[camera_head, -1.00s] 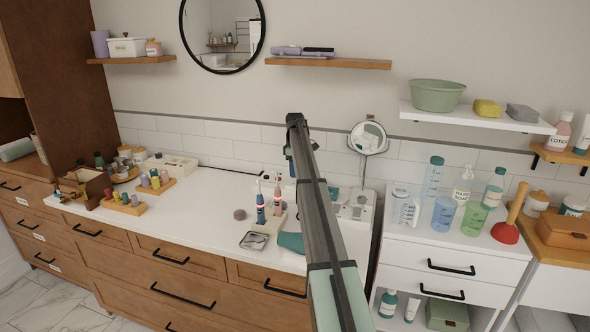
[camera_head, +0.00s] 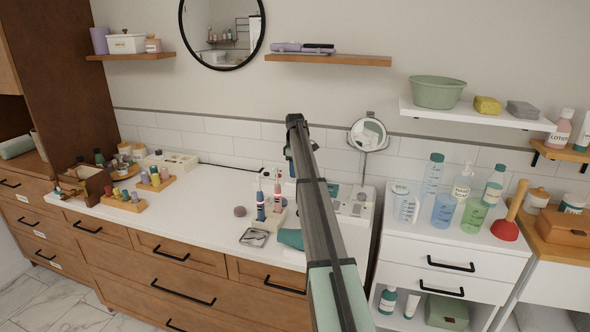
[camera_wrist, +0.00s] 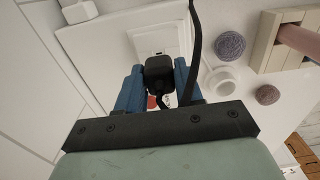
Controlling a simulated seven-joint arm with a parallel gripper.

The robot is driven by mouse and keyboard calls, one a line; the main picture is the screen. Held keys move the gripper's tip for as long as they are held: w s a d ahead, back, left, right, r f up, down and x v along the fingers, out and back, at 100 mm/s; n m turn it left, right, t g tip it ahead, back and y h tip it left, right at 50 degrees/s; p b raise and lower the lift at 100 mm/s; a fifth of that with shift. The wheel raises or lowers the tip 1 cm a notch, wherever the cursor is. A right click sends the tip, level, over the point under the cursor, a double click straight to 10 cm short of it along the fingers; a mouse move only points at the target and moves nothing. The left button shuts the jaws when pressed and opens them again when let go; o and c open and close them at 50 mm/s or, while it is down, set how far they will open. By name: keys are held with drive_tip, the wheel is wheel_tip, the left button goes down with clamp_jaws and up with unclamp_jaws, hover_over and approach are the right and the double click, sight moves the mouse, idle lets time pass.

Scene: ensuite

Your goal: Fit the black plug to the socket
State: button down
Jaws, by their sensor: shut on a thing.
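In the wrist view my gripper (camera_wrist: 159,88) has its two blue fingers shut on the black plug (camera_wrist: 160,72). A black cable (camera_wrist: 194,45) runs from the plug past the right finger and up out of view. A white plate (camera_wrist: 151,40), which looks like the socket, lies just beyond the plug. The plug covers part of it, so its holes and any contact cannot be made out. In the head view my arm hides the plug, and only a bit of my gripper (camera_head: 290,160) shows near the wall, at the back of the counter.
Round purple (camera_wrist: 230,45) and brown (camera_wrist: 267,95) things and a white ring (camera_wrist: 221,82) lie right of the plug. Toothbrushes (camera_head: 261,207), a teal item (camera_head: 290,238) and a round mirror (camera_head: 367,135) stand near my arm. The counter's middle (camera_head: 205,205) is clear.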

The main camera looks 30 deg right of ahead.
drive_tip(key=shift+f, duration=1)
drive_tip(key=c, duration=0.6)
unclamp_jaws()
drive_tip(key=shift+c, duration=0.2)
drive_tip(key=shift+r, duration=0.1)
